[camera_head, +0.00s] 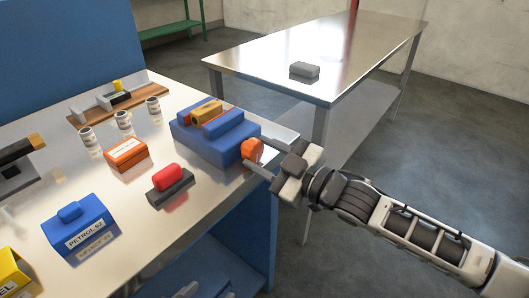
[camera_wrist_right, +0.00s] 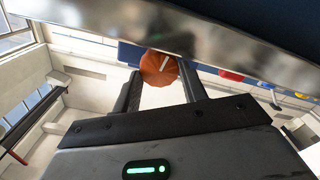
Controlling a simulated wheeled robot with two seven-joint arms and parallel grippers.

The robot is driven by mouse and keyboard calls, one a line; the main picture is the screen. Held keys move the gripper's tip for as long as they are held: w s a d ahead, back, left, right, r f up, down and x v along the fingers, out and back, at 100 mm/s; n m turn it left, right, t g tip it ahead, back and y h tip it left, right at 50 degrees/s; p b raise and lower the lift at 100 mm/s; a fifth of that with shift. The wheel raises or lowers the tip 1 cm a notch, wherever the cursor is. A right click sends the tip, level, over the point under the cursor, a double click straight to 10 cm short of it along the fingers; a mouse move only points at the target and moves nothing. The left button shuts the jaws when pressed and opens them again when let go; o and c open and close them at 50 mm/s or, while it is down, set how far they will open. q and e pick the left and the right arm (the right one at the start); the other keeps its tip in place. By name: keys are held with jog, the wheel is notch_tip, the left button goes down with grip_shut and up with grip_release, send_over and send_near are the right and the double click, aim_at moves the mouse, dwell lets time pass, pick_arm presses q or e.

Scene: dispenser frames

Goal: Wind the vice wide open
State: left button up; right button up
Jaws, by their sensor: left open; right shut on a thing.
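The blue vice (camera_head: 212,135) stands at the right end of the bench. A tan-yellow block (camera_head: 207,113) sits at its top between blue parts, with red edges beside it; whether it is clamped I cannot tell. The vice's orange round handle (camera_head: 252,149) sticks out at its right end. My right gripper (camera_head: 258,156) reaches in from the right and is shut on this handle. The right wrist view shows the orange handle (camera_wrist_right: 158,68) between the two dark fingers. My left gripper is not in view.
On the bench (camera_head: 208,196) are an orange box (camera_head: 126,154), a red-topped dark block (camera_head: 169,183), a blue PETROL box (camera_head: 79,228), several small cans (camera_head: 123,120) and a wooden board (camera_head: 119,99). A steel table (camera_head: 345,48) with a grey box (camera_head: 304,70) stands behind.

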jog(key=shift+n, duration=0.4)
jog(key=o, duration=1)
jog(key=shift+c, duration=0.2)
jog(key=shift+f, duration=0.1)
